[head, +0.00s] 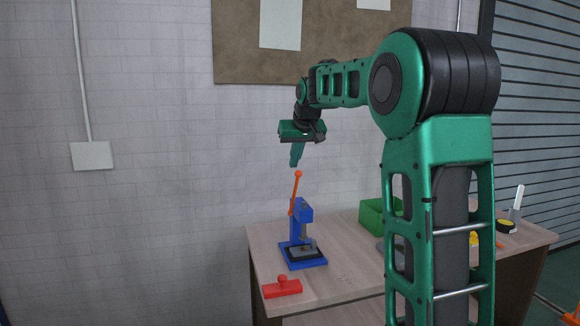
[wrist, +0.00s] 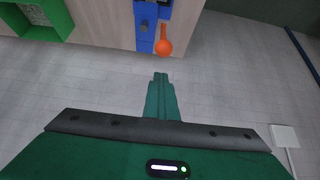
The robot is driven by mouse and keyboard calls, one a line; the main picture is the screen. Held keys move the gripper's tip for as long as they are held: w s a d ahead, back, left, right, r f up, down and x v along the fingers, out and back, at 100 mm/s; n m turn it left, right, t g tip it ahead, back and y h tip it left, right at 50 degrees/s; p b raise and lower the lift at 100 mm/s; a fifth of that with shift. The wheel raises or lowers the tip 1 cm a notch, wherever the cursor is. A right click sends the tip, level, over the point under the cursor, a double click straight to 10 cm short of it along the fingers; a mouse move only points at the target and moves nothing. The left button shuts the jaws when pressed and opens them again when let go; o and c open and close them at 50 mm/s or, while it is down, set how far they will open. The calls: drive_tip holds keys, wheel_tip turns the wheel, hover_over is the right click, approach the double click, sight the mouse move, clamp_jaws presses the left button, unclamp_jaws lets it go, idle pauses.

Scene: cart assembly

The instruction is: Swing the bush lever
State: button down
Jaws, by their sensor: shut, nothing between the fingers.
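The bush lever is an orange rod with a ball knob (head: 298,174). It stands upright on the left side of a blue press (head: 303,218) on the table. In the wrist view the orange knob (wrist: 164,47) is near the top centre, beside the blue press body (wrist: 145,30). My gripper (head: 295,162) points down just above the knob, with its green fingers together and empty. In the wrist view the closed fingertips (wrist: 160,76) are a little below the knob in the picture, and a gap shows between them.
A red piece with a knob (head: 282,287) lies at the table's front left. A green bin (head: 377,217) stands behind my arm, and it also shows in the wrist view (wrist: 45,15). A tape measure (head: 505,226) lies at the table's right end. The wall is behind the table.

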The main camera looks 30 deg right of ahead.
drive_tip(key=shift+w+d+r, duration=0.25)
drive_tip(key=shift+w+d, duration=0.05)
drive_tip(key=shift+w, duration=0.35)
drive_tip(key=c, duration=2.5)
unclamp_jaws()
drive_tip(key=shift+c, duration=0.2)
drive_tip(key=o, duration=0.5)
drive_tip(key=shift+r, duration=0.1)
drive_tip(key=v, duration=1)
drive_tip(key=shift+r, duration=0.2)
drive_tip(key=s+a+f+m+g, duration=0.1)
drive_tip(key=s+f+g, duration=0.2)
drive_tip(key=s+f, duration=1.3)
drive_tip(key=s, duration=0.3)
drive_tip(key=shift+s+a+m+g+y, duration=0.3)
drive_tip(key=shift+s+a+m+y, duration=0.05)
drive_tip(key=shift+m+y, duration=0.05)
drive_tip(key=shift+o, duration=1)
drive_tip(key=s+a+f+g, duration=0.1)
drive_tip(key=s+a+f, duration=0.2)
drive_tip(key=s+f, duration=0.5)
drive_tip(key=s+a+f+m+g+y, duration=0.1)
drive_tip(key=s+a+f+g, duration=0.1)
drive_tip(key=s+f, duration=0.6)
drive_tip(key=s, duration=0.5)
drive_tip(key=shift+s+a+f, duration=0.2)
drive_tip(key=shift+s+a, duration=0.2)
